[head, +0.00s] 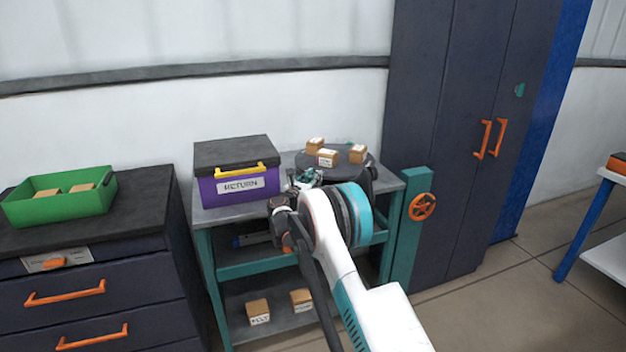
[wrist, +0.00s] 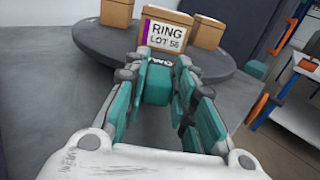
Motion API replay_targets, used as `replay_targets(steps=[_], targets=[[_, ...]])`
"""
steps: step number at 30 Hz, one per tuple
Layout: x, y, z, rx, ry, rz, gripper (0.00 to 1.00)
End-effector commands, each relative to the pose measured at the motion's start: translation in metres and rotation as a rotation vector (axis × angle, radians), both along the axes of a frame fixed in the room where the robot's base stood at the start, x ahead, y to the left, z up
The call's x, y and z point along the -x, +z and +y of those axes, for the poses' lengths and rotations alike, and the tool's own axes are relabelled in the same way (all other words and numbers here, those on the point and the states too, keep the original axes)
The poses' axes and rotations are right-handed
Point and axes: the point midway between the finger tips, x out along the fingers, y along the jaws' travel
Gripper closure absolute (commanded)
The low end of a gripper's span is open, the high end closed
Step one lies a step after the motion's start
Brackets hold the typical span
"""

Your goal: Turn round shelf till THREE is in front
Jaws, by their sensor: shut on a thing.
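The round shelf (wrist: 95,42) is a dark grey disc, and in the head view (head: 345,162) it stands at the back right of the trolley top. Small brown boxes sit on it; one box (wrist: 165,29), labelled RING LOT 56, faces the wrist camera. My gripper (wrist: 157,82) is at the near rim, below that box, with its teal fingers shut on a teal tab (wrist: 156,87) at the rim. White lettering on the tab is small and partly hidden; I cannot read it surely. In the head view my gripper (head: 307,179) is partly hidden by my arm.
A purple RETURN box (head: 235,185) with a dark lid stands left of the shelf on the trolley top (head: 215,214). A green tray (head: 60,205) is on the drawer cabinet at left. A dark cupboard (head: 455,120) and a teal post with an orange handwheel (head: 422,207) stand right.

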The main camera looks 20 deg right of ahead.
Motion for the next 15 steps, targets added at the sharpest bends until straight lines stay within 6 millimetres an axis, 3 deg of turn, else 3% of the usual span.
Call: replay_targets(steps=[1,3,15], targets=[[-0.0003,0.0009,-0.0004,0.001,0.001,0.000,0.71],[-0.0003,0.0008,-0.0005,0.001,0.001,0.000,0.55],[0.0018,0.0003,0.0024,0.000,0.001,0.000,0.55]])
